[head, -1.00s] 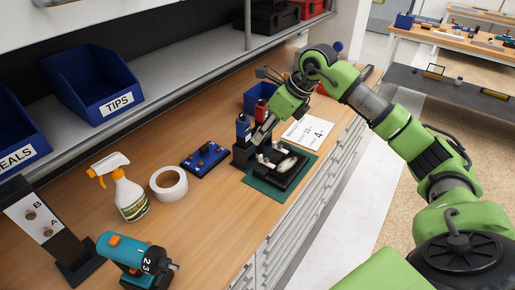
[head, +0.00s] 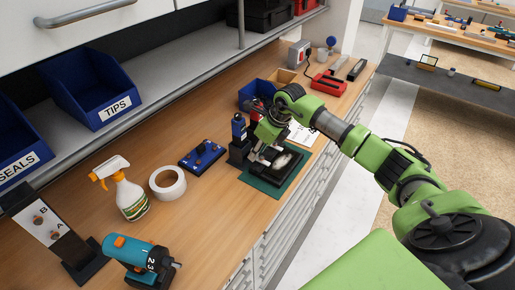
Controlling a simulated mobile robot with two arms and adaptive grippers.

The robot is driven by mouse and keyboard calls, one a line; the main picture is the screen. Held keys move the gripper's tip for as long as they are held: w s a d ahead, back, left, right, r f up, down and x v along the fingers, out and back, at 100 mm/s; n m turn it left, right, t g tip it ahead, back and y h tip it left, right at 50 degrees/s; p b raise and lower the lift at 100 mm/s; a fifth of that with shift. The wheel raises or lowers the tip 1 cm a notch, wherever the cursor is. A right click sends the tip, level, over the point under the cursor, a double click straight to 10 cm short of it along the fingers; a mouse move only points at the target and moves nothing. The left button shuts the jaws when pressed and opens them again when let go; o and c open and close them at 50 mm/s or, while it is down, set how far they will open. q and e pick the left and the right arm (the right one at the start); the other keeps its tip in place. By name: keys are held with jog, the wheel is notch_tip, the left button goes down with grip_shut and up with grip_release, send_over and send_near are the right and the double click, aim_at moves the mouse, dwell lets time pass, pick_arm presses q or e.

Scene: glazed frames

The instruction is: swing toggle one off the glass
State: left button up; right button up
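A black frame (head: 291,172) with a pale oval pane area (head: 282,160) lies on a green mat (head: 262,187) at the bench's front edge. My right gripper (head: 262,158) reaches down from the right over the left and back part of the frame. Its fingers are small and partly merge with the dark frame, so I cannot tell whether they touch a toggle or how far apart they are. The toggles are too small or too covered to tell apart. My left gripper is not in view.
A blue bottle (head: 239,127) in a black holder stands just left of the frame. A paper sheet (head: 304,134) lies behind.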

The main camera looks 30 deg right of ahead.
jog(key=shift+w+f, duration=0.1)
jog(key=shift+f, duration=0.25)
grip_shut()
